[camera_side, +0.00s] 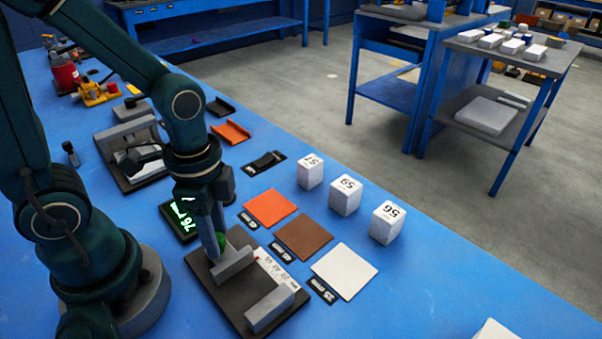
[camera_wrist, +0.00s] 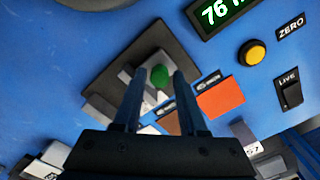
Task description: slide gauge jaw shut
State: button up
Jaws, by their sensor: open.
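The gauge is a dark base plate (camera_side: 225,298) on the blue bench, with a white printed scale (camera_side: 276,268) along one side. Its grey sliding jaw (camera_side: 236,264) carries a green knob (camera_side: 221,240) and stands apart from the grey fixed jaw (camera_side: 270,309), with a wide gap between them. My gripper (camera_side: 217,250) points down at the sliding jaw. In the wrist view its open fingers stand on either side of the green knob (camera_wrist: 159,77); I cannot tell whether they touch it. A display (camera_side: 180,218) reads 76 in green digits.
Orange (camera_side: 270,207), brown (camera_side: 303,237) and white (camera_side: 344,271) square panels lie right of the gauge. Three numbered white blocks (camera_side: 345,195) stand beyond. The wrist view shows a yellow button (camera_wrist: 252,53) labelled ZERO and a LIVE switch (camera_wrist: 289,92). A grey fixture (camera_side: 130,145) stands farther back.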

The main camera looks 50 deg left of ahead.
jog(key=shift+f, duration=0.65)
grip_shut()
dwell(1.1)
